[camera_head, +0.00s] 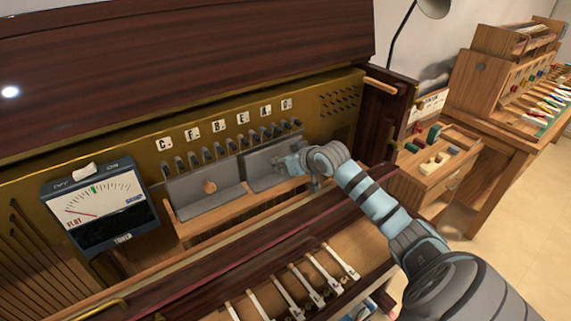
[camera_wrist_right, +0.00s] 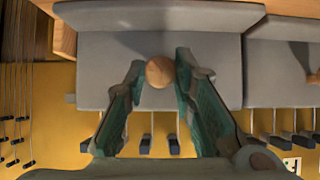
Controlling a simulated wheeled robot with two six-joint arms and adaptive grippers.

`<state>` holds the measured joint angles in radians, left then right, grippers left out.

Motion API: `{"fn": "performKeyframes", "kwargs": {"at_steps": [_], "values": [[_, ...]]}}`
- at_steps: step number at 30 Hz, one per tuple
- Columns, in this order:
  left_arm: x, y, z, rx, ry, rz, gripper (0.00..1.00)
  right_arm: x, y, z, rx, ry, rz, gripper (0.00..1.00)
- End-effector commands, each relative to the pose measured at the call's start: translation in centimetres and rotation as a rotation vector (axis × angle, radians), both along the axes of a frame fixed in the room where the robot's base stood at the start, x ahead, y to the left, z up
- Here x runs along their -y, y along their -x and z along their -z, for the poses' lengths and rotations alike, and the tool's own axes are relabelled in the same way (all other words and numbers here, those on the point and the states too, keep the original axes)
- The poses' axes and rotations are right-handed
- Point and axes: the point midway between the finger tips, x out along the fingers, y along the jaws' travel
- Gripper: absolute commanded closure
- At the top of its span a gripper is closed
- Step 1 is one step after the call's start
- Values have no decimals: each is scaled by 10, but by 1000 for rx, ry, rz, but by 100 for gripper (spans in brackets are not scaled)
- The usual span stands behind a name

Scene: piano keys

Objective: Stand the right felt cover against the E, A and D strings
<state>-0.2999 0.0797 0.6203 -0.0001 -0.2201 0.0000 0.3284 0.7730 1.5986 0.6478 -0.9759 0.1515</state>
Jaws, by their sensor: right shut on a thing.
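The right felt cover (camera_head: 262,163) is a grey panel at the right end of the wooden ledge, below the E (camera_head: 243,117), A (camera_head: 265,109) and D (camera_head: 286,103) labels. It appears raised and leaning back towards the pegs. It fills the middle of the right wrist view (camera_wrist_right: 95,65), with a fold line across it. My right gripper (camera_head: 303,163) is shut on its round wooden knob (camera_wrist_right: 160,71), one finger on each side. The fingers hide part of the cover. Whether it touches the strings is unclear. My left gripper is out of view.
The left felt cover (camera_head: 203,185), with its own knob (camera_head: 210,187), stands beside it under C, F and B. A tuner (camera_head: 97,208) hangs at the left. Piano action parts (camera_head: 300,285) lie in front. An open drawer (camera_head: 435,165) is at the right.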

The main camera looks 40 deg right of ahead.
Motion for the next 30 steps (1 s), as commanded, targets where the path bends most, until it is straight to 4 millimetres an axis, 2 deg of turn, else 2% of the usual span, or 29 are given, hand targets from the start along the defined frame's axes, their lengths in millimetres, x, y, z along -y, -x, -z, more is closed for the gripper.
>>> {"fn": "performKeyframes", "kwargs": {"at_steps": [29, 30], "values": [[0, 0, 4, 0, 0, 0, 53, 2, -20, -1, 2, -1, 1, 100], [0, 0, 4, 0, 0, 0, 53, 2, -20, -1, 2, 0, 0, 70]]}}
